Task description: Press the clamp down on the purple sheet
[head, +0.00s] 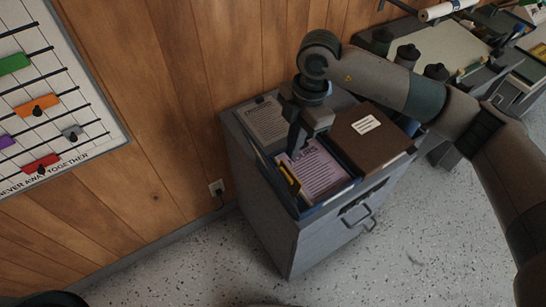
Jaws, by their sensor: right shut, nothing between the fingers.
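The purple sheet (317,173) lies with printed text facing up in a tray on top of a grey cabinet (265,200). A small yellow and black piece (289,178) sits at the sheet's left edge; I cannot tell whether it is the clamp. My right gripper (293,142) points down at the sheet's upper left corner, with its fingers together and empty. It hides that corner and whatever is there. I cannot tell whether it touches the sheet. My left gripper is not in view.
A grey printed sheet (264,122) lies behind on the cabinet top. A brown box (368,138) with a white label stands right of the purple sheet. The wooden wall (180,120) is close behind and left. Speckled floor (420,240) is clear in front.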

